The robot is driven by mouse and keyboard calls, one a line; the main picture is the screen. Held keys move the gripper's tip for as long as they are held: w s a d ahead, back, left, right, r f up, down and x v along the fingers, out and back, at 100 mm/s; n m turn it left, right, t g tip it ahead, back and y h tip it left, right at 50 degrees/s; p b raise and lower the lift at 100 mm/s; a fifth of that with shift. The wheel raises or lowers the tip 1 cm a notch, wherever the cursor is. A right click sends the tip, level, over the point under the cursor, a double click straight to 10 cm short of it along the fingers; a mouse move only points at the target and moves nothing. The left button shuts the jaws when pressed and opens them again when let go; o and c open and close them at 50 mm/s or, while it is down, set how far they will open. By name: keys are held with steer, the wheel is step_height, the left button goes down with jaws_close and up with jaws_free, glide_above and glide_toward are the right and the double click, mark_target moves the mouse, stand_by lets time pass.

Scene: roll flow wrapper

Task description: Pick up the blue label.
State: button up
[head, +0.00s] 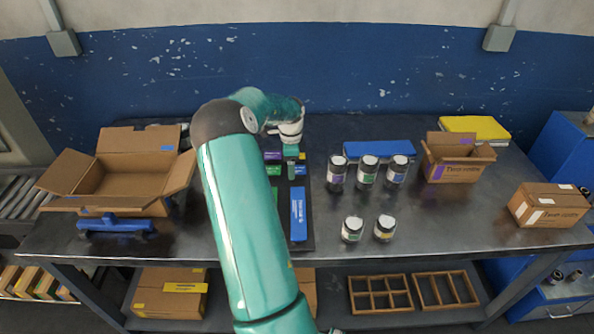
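A long blue label (298,222) lies flat on a dark board (307,242), just right of my arm. A smaller blue label (301,171) lies near the board's back end, among small purple (271,156) and green (272,170) ones. My gripper (291,176) points down over these small labels, close to the small blue one and behind the long blue one. Its fingers are too small to tell whether they are open or shut, or whether they touch anything. My arm hides the board's left part.
Several dark jars with white lids (367,170) stand right of the board, before a flat blue box (379,150). An open carton (130,180) and a blue tape dispenser (115,225) are at left. Another open carton (456,163) and a closed one (549,204) are at right.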

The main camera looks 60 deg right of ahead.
steer(key=shift+f, duration=0.25)
stand_by(0.3)
steer(key=c, duration=1.1)
